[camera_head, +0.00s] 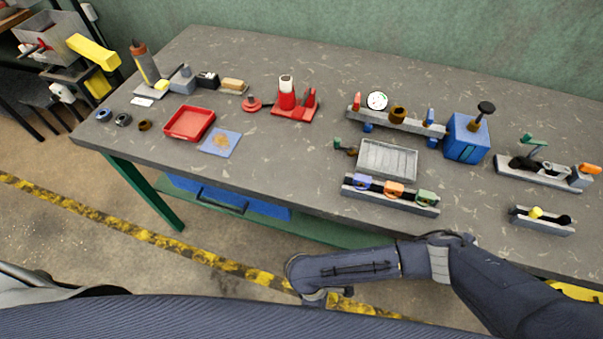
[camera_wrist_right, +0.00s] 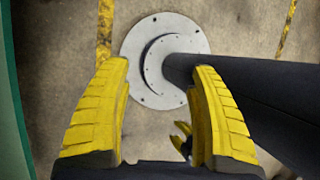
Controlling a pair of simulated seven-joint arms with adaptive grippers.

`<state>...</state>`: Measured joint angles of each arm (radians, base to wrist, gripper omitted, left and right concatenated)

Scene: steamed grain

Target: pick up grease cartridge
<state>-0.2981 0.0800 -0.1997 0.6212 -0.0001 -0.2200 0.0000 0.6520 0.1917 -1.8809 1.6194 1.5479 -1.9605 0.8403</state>
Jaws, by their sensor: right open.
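A grey upright tube with an orange-brown top (camera_head: 145,65), which looks like a grease cartridge, stands at the table's far left end. A red cylinder with a white band (camera_head: 286,90) stands in a red holder at the back middle; I cannot tell for certain which is the cartridge. My right gripper (camera_head: 342,293) hangs off the table's front edge, far from both, mostly hidden by its own arm. In the right wrist view my right gripper (camera_wrist_right: 160,110) has its yellow fingers apart, empty, over the floor. My left gripper does not clearly show.
A red tray (camera_head: 189,123) and a blue mat (camera_head: 220,143) lie at the left. A grey tray (camera_head: 387,160), a rack with coloured rings (camera_head: 391,193) and a blue box (camera_head: 466,138) fill the right. The front middle of the table is clear.

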